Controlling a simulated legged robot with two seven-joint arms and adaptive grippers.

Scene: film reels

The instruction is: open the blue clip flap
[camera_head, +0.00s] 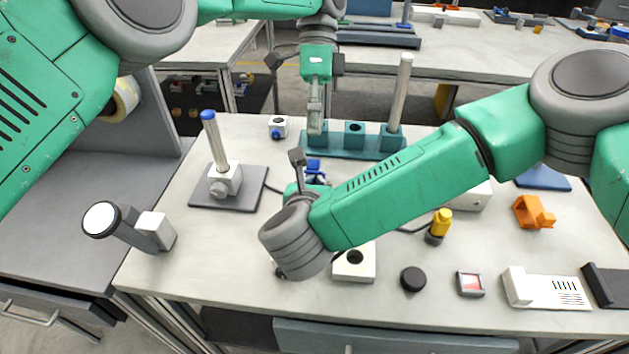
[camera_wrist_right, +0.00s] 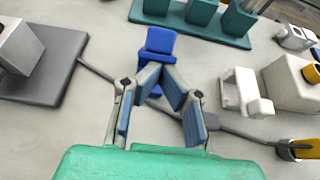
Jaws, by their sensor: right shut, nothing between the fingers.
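The blue clip (camera_head: 315,170) lies on the table and is partly hidden behind my right wrist in the head view.
The teal stand (camera_head: 354,140) with a metal rod is behind the clip. A grey base (camera_head: 245,190) with a blue-topped post stands left. A cable runs by the clip. A white block (camera_head: 352,265), black disc (camera_head: 413,279), yellow-topped part (camera_head: 441,223) and orange part (camera_head: 532,212) lie nearer or right.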

